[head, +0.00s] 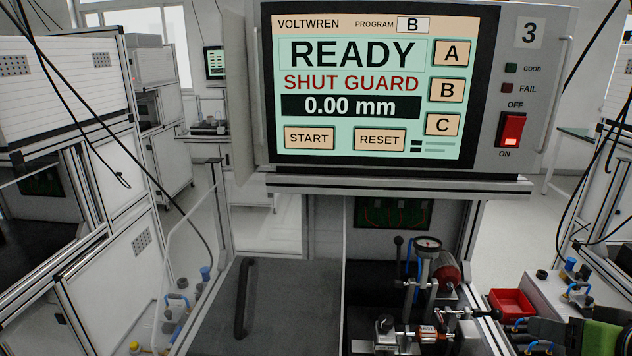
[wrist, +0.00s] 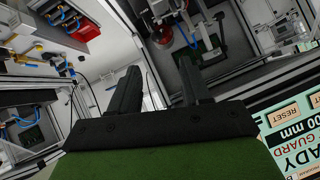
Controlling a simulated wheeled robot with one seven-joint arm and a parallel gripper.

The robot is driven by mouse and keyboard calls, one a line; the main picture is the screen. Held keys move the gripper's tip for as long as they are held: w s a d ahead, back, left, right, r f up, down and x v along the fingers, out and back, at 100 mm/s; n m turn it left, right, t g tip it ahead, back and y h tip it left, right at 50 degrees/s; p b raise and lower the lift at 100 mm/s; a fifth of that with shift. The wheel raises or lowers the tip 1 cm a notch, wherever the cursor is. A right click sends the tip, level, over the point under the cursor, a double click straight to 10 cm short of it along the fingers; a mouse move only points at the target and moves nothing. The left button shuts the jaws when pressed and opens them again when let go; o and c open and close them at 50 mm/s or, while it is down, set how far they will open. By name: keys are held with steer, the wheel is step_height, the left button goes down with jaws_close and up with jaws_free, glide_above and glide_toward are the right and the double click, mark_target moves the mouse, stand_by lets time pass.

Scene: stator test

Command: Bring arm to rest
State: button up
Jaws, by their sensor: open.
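My gripper (wrist: 158,66) shows in the wrist view as two dark fingers spread apart with nothing between them. It is open. A green cover, which looks like part of my own arm, shows at the lower right edge of the head view. The tester's screen (head: 360,85) reads READY, SHUT GUARD, 0.00 mm, program B. It also shows tilted at the right edge of the wrist view (wrist: 295,140). A test fixture (head: 428,300) with a dial gauge and a copper-coloured part (head: 428,333) stands below the screen. My gripper appears apart from these things.
A red bin (head: 511,302) stands right of the fixture, near blue-handled clamps. A dark handle (head: 243,300) on a grey panel is left of the fixture. The red power switch (head: 512,130) is right of the screen. Cables hang at both sides. White cabinets (head: 62,80) line the left.

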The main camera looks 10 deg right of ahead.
steer(key=w+a+r+n+g+y+p, duration=0.1)
steer(key=w+a+n+g+p, duration=0.1)
steer(key=a, duration=0.8)
steer(key=w+a+r+n+g+y+p, duration=0.1)
steer(key=w+a+r+p, duration=0.15)
steer(key=a, duration=0.75)
steer(key=s+a+f+n+g+h+p, duration=0.1)
steer(key=s+a+g+p, duration=0.1)
steer(key=s+a, duration=0.5)
steer(key=shift+s+a+f+n+p, duration=0.15)
steer(key=shift+s+f+n+p, duration=0.35)
steer(key=shift+s, duration=0.7)
steer(key=shift+r, duration=0.25)
